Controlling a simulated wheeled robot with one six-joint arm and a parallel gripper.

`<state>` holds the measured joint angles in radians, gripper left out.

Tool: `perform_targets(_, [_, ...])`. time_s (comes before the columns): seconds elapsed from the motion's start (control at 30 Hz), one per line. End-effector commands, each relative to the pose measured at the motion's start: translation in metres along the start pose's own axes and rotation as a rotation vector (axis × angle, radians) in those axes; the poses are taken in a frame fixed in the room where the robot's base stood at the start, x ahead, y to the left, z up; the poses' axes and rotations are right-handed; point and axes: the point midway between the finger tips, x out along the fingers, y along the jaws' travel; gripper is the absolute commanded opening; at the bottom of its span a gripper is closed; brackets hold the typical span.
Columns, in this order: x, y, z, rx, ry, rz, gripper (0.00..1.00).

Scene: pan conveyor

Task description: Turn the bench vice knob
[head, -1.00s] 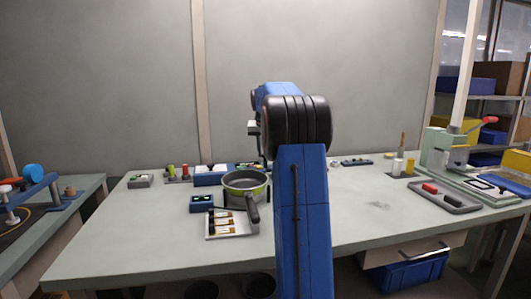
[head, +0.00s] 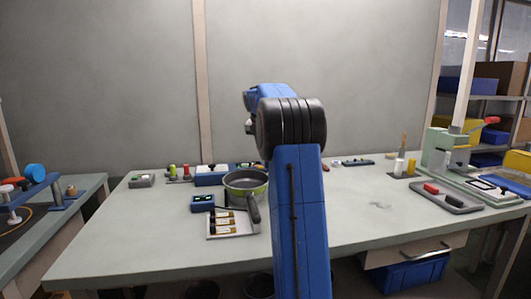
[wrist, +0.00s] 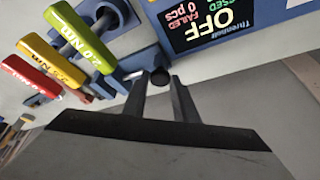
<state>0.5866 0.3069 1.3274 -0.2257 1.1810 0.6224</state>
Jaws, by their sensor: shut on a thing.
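In the wrist view, my gripper (wrist: 162,98) has its two fingers on either side of a small dark round knob (wrist: 160,77). It is shut on this knob. A short pale rod (wrist: 134,73) shows just left of the knob. A dark blue body with a grey round part (wrist: 106,14), which looks like the vice, is above left and partly cut off. In the head view, my arm hides the gripper and the knob. How far the knob is turned cannot be told.
Green (wrist: 70,38), yellow (wrist: 52,60) and red (wrist: 30,75) tool handles stand close left of my gripper. A blue display box (wrist: 225,22) reading OFF is at upper right. A pan (head: 245,184) stands on the bench. The bench's right middle is mostly clear.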

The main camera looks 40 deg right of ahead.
Motion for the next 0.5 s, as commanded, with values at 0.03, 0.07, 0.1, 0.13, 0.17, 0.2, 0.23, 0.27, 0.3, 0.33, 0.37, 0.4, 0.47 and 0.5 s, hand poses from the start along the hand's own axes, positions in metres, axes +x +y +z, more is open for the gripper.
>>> perform_targets(0.03, [-0.0007, -0.0002, -0.0003, 0.0, 0.001, -0.001, 0.04])
perform_targets(0.07, [-0.0007, -0.0002, -0.0003, 0.0, 0.001, -0.001, 0.04])
perform_targets(0.1, [-0.0007, -0.0002, -0.0003, 0.0, 0.001, -0.001, 0.33])
perform_targets(0.13, [-0.0006, -0.0002, -0.0003, 0.0, 0.001, -0.001, 0.41])
perform_targets(0.17, [-0.0006, -0.0002, -0.0002, 0.0, 0.001, -0.001, 0.45])
perform_targets(0.2, [-0.0006, -0.0002, -0.0002, 0.0, 0.001, -0.001, 0.45])
perform_targets(0.23, [-0.0005, -0.0001, -0.0002, 0.0, 0.001, -0.001, 0.45])
perform_targets(0.27, [-0.0004, -0.0001, -0.0001, 0.0, 0.001, -0.001, 0.45])
perform_targets(0.3, [-0.0004, -0.0001, -0.0001, 0.0, 0.001, -0.001, 0.45])
perform_targets(0.33, [-0.0003, -0.0001, -0.0001, 0.0, 0.0, -0.001, 0.45])
perform_targets(0.37, [-0.0003, -0.0001, -0.0001, 0.0, 0.0, -0.001, 0.45])
perform_targets(0.4, [-0.0003, -0.0001, -0.0001, 0.0, 0.0, -0.001, 0.45])
perform_targets(0.47, [-0.001, -0.0001, -0.0001, 0.0, 0.0, -0.001, 0.45])
perform_targets(0.5, [-0.0024, -0.0002, -0.0002, -0.001, 0.001, -0.001, 0.45])
